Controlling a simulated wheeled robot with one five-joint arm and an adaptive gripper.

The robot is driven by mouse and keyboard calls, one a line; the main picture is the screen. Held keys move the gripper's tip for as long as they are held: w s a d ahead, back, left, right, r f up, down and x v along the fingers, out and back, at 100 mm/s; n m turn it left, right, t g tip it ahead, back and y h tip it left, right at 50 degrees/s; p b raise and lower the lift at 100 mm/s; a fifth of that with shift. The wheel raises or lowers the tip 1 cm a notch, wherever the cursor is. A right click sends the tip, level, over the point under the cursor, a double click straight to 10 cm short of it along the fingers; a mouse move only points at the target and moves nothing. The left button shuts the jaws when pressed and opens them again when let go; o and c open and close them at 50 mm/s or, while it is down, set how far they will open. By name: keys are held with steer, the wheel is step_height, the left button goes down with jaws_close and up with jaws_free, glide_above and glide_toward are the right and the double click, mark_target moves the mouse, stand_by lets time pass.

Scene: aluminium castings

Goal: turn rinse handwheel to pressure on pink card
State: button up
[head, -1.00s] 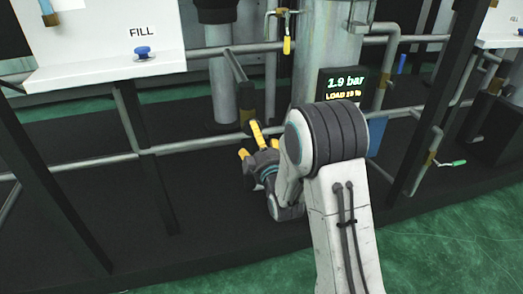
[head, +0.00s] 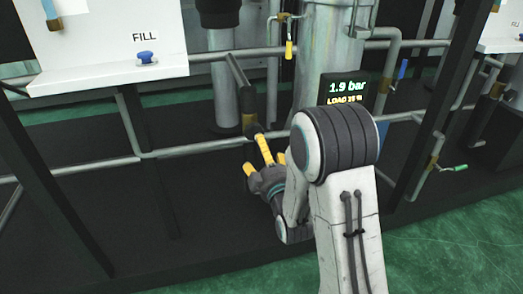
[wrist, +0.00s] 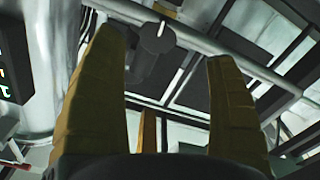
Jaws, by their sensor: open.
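My gripper (head: 262,160) is open, its yellow fingers pointing up and away at the pipework; nothing shows between them as held. A black display (head: 345,90) reads 1.9 bar, with a yellow LOAD line below. No pink card or rinse label can be made out in either view.
A white panel (head: 95,45) marked FILL, with a blue knob (head: 147,58), stands at upper left. Horizontal pipes (head: 200,147) and dark uprights (head: 440,100) surround the arm. A yellow-handled valve (head: 289,48) hangs behind. Green floor (head: 440,230) is clear at lower right.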

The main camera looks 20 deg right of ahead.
mark_target(255, 135)
steer(key=shift+w+d+f+m, duration=0.1)
steer(key=shift+w+m, duration=0.55)
steer(key=shift+w, duration=1.15)
steer(key=shift+w+d+f+m, duration=0.15)
steer(key=shift+w+m, duration=0.45)
steer(key=shift+w, duration=1.25)
steer(key=shift+w+a+f+m, duration=0.1)
steer(key=shift+w+m, duration=0.55)
steer(key=shift+w, duration=1.15)
steer(key=shift+c, duration=0.3)
steer(key=c, duration=1.1)
steer(key=shift+m, duration=1)
steer(key=shift+c, duration=0.2)
steer(key=o, duration=1.2)
steer(key=shift+s, duration=0.1)
